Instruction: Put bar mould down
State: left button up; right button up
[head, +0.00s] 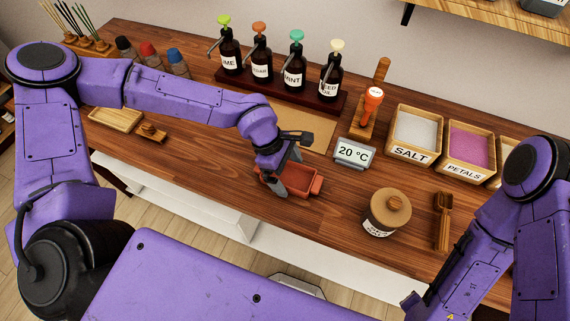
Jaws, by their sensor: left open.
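The bar mould (301,184) is a small reddish-brown open tray with end tabs. It rests on the wooden counter, or very close to it, left of the temperature display. My left gripper (272,186) is at the mould's left end, with its fingers open there. The gripper hides part of the mould's left side, and I cannot tell if a finger touches it. My right arm (470,250) is at the lower right; its fingertips are not clearly in view.
Several pump bottles (293,72) stand on a dark rack behind. A display (354,153), a lidded jar (387,213), a wooden scoop (442,220) and a salt box (413,133) are to the right. The counter left of my left gripper is mostly clear.

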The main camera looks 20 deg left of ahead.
pick_arm(q)
jog(key=b+v, duration=0.1)
jog(key=v, duration=1.1)
jog(key=shift+s+r, duration=0.1)
